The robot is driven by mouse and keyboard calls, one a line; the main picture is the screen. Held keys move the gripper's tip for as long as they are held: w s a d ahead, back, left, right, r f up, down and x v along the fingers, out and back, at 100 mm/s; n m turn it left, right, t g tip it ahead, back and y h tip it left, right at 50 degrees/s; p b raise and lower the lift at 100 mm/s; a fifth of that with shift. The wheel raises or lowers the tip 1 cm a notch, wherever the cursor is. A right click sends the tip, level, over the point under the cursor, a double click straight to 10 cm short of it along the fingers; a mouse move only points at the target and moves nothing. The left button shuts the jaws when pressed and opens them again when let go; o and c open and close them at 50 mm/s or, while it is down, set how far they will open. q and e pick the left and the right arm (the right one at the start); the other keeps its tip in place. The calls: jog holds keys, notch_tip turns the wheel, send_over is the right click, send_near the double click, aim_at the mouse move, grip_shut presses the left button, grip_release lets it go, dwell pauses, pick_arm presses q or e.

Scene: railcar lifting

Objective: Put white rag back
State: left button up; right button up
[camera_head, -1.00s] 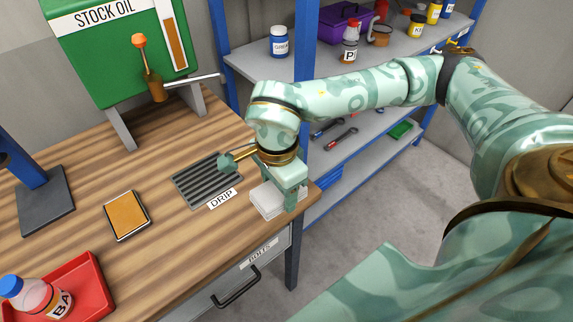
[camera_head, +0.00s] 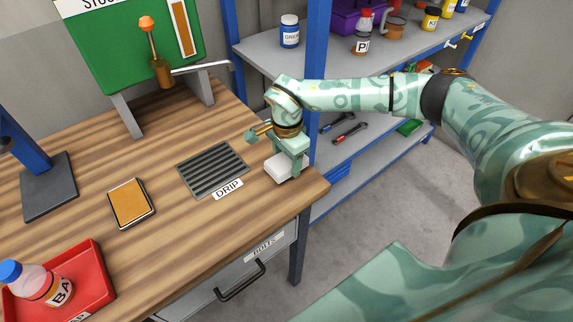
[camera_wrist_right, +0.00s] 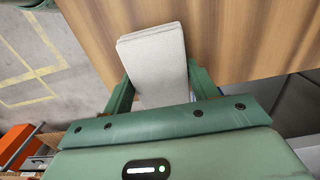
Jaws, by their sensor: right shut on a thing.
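The white rag (camera_head: 278,170) is a folded flat pad between the fingers of my right gripper (camera_head: 290,162), over the right end of the wooden bench near its front edge. The right wrist view shows the rag (camera_wrist_right: 155,62) between the two green fingers, its far end sticking out past them. The gripper is shut on it. The rag appears slightly above the bench top, but the gap is hard to judge. My left gripper is not in view.
The DRIP grate (camera_head: 212,170) lies left of the rag. An orange-covered notebook (camera_head: 130,202) and a red tray (camera_head: 80,283) with a bottle are farther left. The green STOCK OIL tank (camera_head: 130,55) stands behind. A blue-framed shelf (camera_head: 265,52) is close on the right.

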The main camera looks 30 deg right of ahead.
aim_at(287, 160)
notch_tip(287, 160, down, 2)
jog(key=shift+f, duration=0.15)
jog(key=o, duration=0.9)
jog(key=shift+o, duration=0.2)
notch_tip(287, 160, up, 12)
jog(key=p, duration=0.1)
jog(key=shift+p, duration=0.4)
